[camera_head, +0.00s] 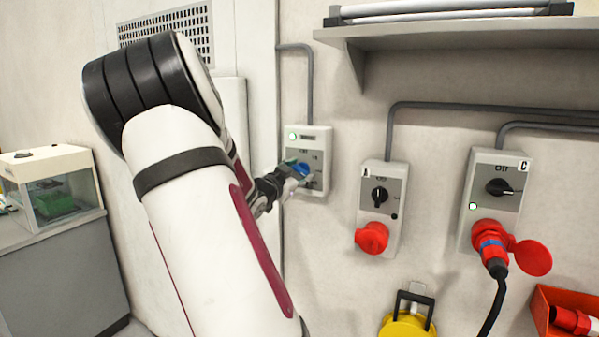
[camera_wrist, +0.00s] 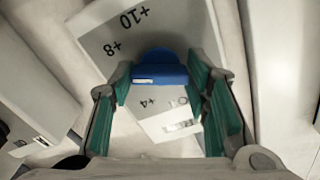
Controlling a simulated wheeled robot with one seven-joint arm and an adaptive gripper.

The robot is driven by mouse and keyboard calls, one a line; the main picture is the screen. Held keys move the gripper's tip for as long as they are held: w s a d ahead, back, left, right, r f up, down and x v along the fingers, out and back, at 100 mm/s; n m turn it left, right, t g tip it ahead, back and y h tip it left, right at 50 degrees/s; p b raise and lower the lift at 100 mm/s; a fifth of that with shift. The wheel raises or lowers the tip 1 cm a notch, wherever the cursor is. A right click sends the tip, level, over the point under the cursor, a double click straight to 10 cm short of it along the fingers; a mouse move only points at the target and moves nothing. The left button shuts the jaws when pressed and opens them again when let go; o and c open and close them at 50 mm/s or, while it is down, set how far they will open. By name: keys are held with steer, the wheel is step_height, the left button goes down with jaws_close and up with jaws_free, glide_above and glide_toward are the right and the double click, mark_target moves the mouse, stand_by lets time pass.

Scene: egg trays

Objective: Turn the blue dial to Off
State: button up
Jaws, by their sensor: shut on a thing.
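The blue dial (camera_head: 301,169) sits on the pale control box (camera_head: 319,139) on the wall, left of the boxes marked A and C. My gripper (camera_head: 292,176) reaches it from the lower left and partly covers it. In the wrist view the blue dial (camera_wrist: 160,66) lies between the teal pads of my gripper (camera_wrist: 160,82), which is shut on it. The dial has a white mark near its lower left edge. Numbers +10, +8 and +4 show on the face around it.
Box A (camera_head: 371,205) has a black knob and a red socket cover. Box C (camera_head: 470,215) has a black knob and a plugged red connector (camera_head: 492,250). A shelf (camera_head: 450,35) juts out above. A yellow item (camera_head: 405,326) and an orange bin (camera_head: 545,300) are below.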

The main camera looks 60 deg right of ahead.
steer(key=n+p, duration=0.1)
steer(key=n, duration=0.5)
steer(key=shift+n, duration=0.3)
steer(key=n, duration=0.5)
steer(key=shift+p, duration=0.3)
steer(key=n, duration=0.5)
steer(key=shift+n, duration=0.4)
steer(key=n+b, duration=0.1)
steer(key=n, duration=0.4)
steer(key=shift+n, duration=0.4)
steer(key=o, duration=1.2)
steer(key=shift+c, duration=0.2)
steer(key=s+a, duration=0.1)
steer(key=a, duration=1.1)
